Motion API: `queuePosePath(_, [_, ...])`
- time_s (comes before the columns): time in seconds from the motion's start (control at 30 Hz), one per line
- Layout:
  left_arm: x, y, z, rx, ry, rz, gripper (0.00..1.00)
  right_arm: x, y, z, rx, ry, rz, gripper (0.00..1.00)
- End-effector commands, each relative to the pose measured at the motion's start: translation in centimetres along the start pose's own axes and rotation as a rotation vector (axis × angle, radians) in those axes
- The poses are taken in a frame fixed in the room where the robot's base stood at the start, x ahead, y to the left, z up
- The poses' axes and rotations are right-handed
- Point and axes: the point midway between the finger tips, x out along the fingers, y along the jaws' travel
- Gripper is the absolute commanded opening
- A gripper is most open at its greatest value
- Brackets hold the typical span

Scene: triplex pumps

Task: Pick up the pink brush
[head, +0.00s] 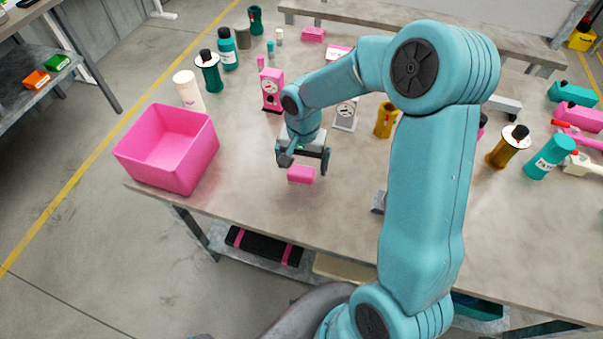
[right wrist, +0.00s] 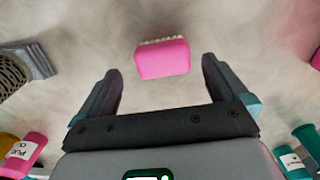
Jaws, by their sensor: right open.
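The pink brush (head: 301,174) is a small block lying on the table (head: 255,205) near its front edge. In the right wrist view the brush (right wrist: 163,58) shows a pink back and a row of pale bristles along its far side. My right gripper (head: 304,166) is open and empty, just above and behind the brush. In the right wrist view its two fingers (right wrist: 160,83) are spread wide, and the brush lies beyond the fingertips, roughly centred between them. My left gripper is not in view.
A pink bin (head: 168,150) stands at the table's left corner. Behind my gripper stand a pink dial stand (head: 271,90), a grey one (head: 345,114) and several bottles. More bottles and tools lie to the right. The table around the brush is clear.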

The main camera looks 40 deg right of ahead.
Motion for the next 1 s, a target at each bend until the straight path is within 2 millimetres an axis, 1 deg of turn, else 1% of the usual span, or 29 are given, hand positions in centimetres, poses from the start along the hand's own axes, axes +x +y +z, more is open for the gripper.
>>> queuePosePath(0.03, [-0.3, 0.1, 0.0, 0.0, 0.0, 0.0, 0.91, 0.8, -0.1, 0.1, -0.003, -0.005, 0.004, 1.0])
queuePosePath(0.13, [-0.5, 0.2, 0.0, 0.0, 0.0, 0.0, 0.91, 2.6, -0.3, 0.0, -0.001, -0.005, 0.004, 1.0])
queuePosePath(0.2, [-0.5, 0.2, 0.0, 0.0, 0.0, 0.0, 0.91, 3.4, -0.3, -0.1, -0.001, -0.004, 0.003, 1.0])
queuePosePath(0.3, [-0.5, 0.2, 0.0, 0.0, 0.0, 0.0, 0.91, 4.0, -0.3, -0.1, -0.001, -0.001, 0.001, 1.0])
queuePosePath(0.5, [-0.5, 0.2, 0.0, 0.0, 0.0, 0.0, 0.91, 4.0, -0.3, -0.2, -0.001, -0.001, 0.001, 1.0])
queuePosePath(0.57, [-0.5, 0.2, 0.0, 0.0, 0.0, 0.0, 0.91, 4.0, -0.3, -0.1, -0.001, -0.001, 0.001, 0.8])
queuePosePath(0.6, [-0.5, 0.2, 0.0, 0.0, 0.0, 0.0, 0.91, 4.0, -0.3, -0.2, -0.001, -0.001, 0.001, 0.67])
queuePosePath(0.67, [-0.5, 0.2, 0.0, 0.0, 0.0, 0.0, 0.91, 4.0, -0.3, -0.1, -0.001, -0.001, 0.001, 0.48])
queuePosePath(1.0, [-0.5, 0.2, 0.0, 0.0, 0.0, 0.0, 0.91, 3.7, -0.4, -0.2, -0.001, 0.0, 0.0, 0.48])
